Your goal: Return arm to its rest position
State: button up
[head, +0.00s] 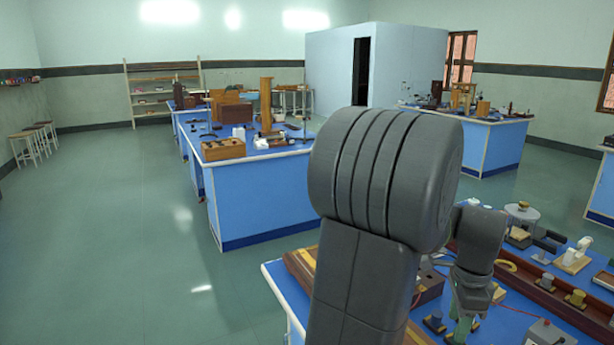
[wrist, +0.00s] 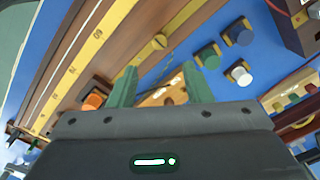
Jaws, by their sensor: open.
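My arm rises large in the middle of the head view and bends down to the right over the nearest blue bench (head: 283,296). My gripper (head: 463,328) hangs low over that bench, partly cut by the lower picture area. In the wrist view my gripper (wrist: 158,82) shows two green fingers set well apart, open with nothing held between them. Below the fingers lie a long wooden rail with a brass scale (wrist: 85,65) and the blue bench top. The height of the fingertips above the bench is hard to tell.
Small knobbed pieces, such as a white one (wrist: 239,74) and a green one (wrist: 208,57), stand close to the fingers. A grey box (head: 548,334) sits at the bench's front right. Another blue bench (head: 262,197) stands behind. The floor (head: 130,220) at left is clear.

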notch_tip(320, 180, down, 11)
jog(key=shift+s+a+r, duration=0.1)
jog(key=shift+r, duration=0.05)
jog(key=shift+r+n, duration=0.1)
jog(key=shift+n, duration=0.3)
jog(key=n, duration=0.4)
jog(key=shift+b, duration=0.3)
jog(key=n, duration=1.1)
jog(key=shift+b, duration=0.3)
jog(key=n, duration=0.5)
jog(key=shift+r, duration=0.1)
jog(key=shift+w, duration=0.2)
